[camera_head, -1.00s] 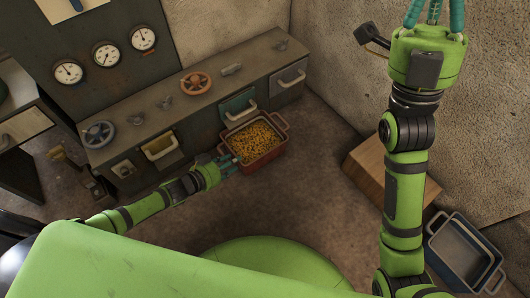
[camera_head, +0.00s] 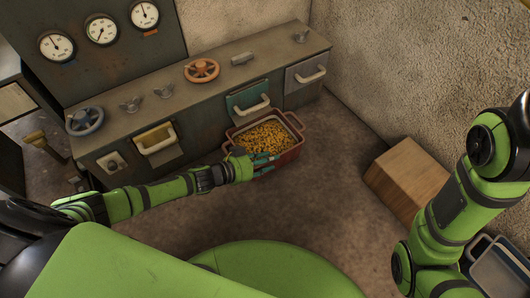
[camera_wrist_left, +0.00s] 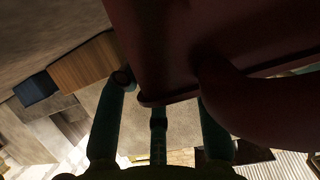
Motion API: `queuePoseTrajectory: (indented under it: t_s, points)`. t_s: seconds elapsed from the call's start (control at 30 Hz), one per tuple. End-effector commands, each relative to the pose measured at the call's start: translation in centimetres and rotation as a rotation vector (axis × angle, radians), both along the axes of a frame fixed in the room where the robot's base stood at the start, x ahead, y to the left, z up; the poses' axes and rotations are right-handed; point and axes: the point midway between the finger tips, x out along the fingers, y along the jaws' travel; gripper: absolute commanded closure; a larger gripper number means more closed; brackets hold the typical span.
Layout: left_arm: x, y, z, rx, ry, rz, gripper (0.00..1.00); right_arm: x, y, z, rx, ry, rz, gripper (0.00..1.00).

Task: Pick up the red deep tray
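The red deep tray (camera_head: 288,157) sits in front of the bench, below the teal drawer, filled with small orange-yellow pieces. My left gripper (camera_head: 266,160) is at the tray's near-left side, with its teal fingers close against the wall. In the left wrist view, the dark red tray (camera_wrist_left: 170,50) fills the upper right, and the spread fingers of my left gripper (camera_wrist_left: 160,100) reach up to its edge. They look apart; I cannot tell whether they touch it. A curved handle-like part of the tray passes by the right finger. My right gripper is out of view.
The bench (camera_head: 130,120) carries handwheels, with a yellow drawer (camera_head: 157,142), a teal drawer (camera_head: 248,100) and a grey drawer (camera_head: 306,76). A wooden box (camera_head: 408,180) and a blue-grey tray (camera_head: 497,272) lie at the right. The floor between is clear.

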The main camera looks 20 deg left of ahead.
Motion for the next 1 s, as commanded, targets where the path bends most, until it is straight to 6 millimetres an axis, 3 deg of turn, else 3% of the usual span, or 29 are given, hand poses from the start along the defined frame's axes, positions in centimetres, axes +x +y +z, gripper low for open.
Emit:
queuePoseTrajectory:
  t_s: [0.03, 0.1, 0.47, 0.57, 0.6, 1.0]
  points:
    - [0.6, -0.5, -0.8, -0.001, -0.005, -0.002, 0.62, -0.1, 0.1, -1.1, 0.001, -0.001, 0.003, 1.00]
    - [1.3, -1.0, -1.1, 0.000, -0.004, -0.001, 0.62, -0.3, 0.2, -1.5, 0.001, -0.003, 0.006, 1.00]
    - [2.1, -1.7, -1.2, 0.000, 0.001, 0.001, 0.62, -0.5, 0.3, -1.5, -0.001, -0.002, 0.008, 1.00]
    - [2.0, -1.7, -1.1, 0.000, 0.001, 0.001, 0.94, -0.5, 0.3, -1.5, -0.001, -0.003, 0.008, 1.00]
    - [2.0, -1.7, -1.2, 0.000, 0.001, 0.001, 1.00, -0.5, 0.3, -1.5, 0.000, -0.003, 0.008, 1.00]
    - [2.2, -1.8, -0.8, -0.004, -0.006, -0.002, 1.00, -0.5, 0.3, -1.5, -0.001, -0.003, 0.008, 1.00]
